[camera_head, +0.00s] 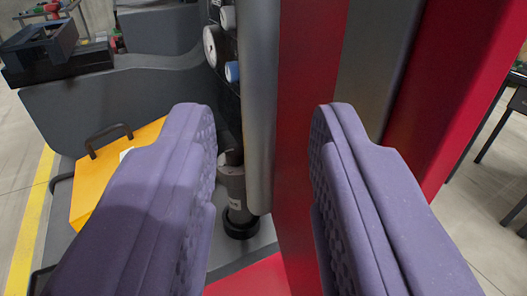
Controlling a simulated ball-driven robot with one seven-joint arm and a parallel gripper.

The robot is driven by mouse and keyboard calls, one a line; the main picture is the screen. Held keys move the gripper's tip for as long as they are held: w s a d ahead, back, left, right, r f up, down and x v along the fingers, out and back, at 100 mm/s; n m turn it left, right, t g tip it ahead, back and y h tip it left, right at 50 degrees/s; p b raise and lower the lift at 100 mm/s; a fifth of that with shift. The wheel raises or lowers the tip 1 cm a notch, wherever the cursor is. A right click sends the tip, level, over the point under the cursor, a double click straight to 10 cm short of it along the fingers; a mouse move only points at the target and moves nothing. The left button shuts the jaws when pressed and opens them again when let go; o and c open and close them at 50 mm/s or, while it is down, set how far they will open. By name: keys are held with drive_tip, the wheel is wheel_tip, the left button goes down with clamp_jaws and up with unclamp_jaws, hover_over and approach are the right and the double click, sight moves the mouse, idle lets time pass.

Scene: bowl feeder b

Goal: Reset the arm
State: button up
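My gripper (264,150) reaches into view from the bottom edge. Its two purple padded fingers stand well apart, with a wide gap between them. Nothing is held in the gap. Through it I see a grey vertical column, a red panel (308,130) and a dark cylindrical fitting (236,195). The rest of the arm is out of view.
A grey machine housing (130,95) stands at the left, with a yellow box (92,185) with a dark handle in front of it. A black tray-like unit (50,55) sits at the upper left. Another red panel (455,85) rises at the right. Open floor (480,220) shows at the right.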

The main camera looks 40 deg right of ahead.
drive_tip(key=v, duration=0.3)
drive_tip(key=shift+s+a, duration=0.1)
drive_tip(key=shift+s, duration=0.05)
